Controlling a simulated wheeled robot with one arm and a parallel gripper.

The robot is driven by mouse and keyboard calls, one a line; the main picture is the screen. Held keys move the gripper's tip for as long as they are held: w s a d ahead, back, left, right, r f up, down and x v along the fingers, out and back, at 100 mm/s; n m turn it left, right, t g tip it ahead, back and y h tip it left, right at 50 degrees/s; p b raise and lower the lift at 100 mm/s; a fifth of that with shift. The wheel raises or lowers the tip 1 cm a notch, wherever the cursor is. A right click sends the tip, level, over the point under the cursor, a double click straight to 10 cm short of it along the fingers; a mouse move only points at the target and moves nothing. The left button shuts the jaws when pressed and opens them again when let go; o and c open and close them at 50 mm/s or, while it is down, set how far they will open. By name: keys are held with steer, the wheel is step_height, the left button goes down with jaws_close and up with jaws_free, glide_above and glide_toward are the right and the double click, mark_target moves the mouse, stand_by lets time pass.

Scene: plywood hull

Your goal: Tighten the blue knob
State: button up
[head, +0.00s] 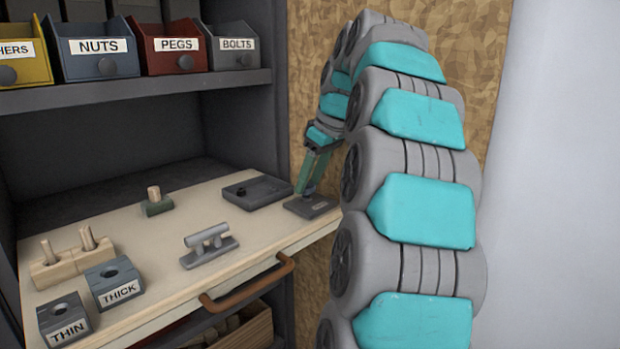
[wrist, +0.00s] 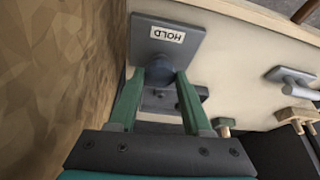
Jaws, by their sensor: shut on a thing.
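In the head view my gripper (head: 310,180) reaches down to the plate (head: 318,208) at the right end of the workbench. There the knob is small and mostly hidden by the fingers. How far the knob is turned cannot be told.
A dark shallow tray (head: 266,199) lies just left of the plate. The bench top (head: 150,243) also holds a grey cleat-like part (head: 209,249), THICK (head: 117,285) and THIN (head: 66,321) blocks, and wooden pegs (head: 88,238). A shelf (head: 135,91) with labelled bins hangs above; a plywood wall (head: 312,80) is close behind.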

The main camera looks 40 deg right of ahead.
jaws_close()
